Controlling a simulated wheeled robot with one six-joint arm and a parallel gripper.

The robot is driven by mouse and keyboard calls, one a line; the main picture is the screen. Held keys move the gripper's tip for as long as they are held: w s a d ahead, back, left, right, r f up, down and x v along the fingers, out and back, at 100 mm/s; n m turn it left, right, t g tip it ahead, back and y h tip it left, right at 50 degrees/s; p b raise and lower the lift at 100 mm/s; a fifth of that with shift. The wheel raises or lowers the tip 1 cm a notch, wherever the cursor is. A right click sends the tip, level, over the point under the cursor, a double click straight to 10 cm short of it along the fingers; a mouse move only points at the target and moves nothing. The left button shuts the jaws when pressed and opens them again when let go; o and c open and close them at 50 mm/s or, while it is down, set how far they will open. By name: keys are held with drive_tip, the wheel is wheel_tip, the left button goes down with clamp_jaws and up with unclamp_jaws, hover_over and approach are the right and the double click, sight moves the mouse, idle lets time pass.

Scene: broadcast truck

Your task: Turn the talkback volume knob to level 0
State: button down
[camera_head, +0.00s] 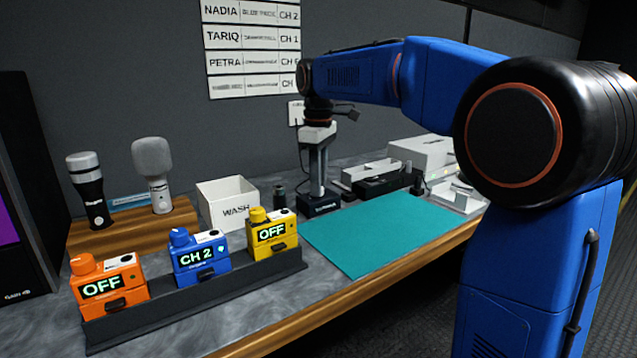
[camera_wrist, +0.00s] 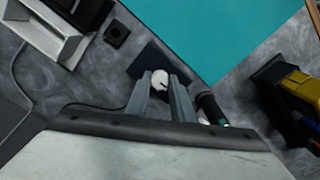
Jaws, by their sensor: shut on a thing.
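The talkback volume unit is a small dark box (camera_head: 320,203) with pale lettering on its front, too small to read. It stands left of the teal mat, and its top shows in the wrist view (camera_wrist: 146,58). The round white knob (camera_wrist: 160,79) sits on it, with a small dark mark on its face. My gripper (camera_head: 317,186) points straight down over the box. In the wrist view its two grey fingers (camera_wrist: 161,84) are closed on opposite sides of the knob. The fingers hide the knob in the head view. The level it points to cannot be read.
A white WASH bin (camera_head: 228,203) and a dark cylinder (camera_head: 280,196) stand left of the box. Orange (camera_head: 108,281), blue (camera_head: 199,254) and yellow (camera_head: 271,233) packs sit in a black rack in front. The teal mat (camera_head: 385,232) is clear.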

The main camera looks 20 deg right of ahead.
drive_tip(key=c, duration=1.5)
unclamp_jaws()
drive_tip(key=shift+c, duration=0.2)
wheel_tip(320, 180, up, 17)
drive_tip(key=shift+r, duration=0.2)
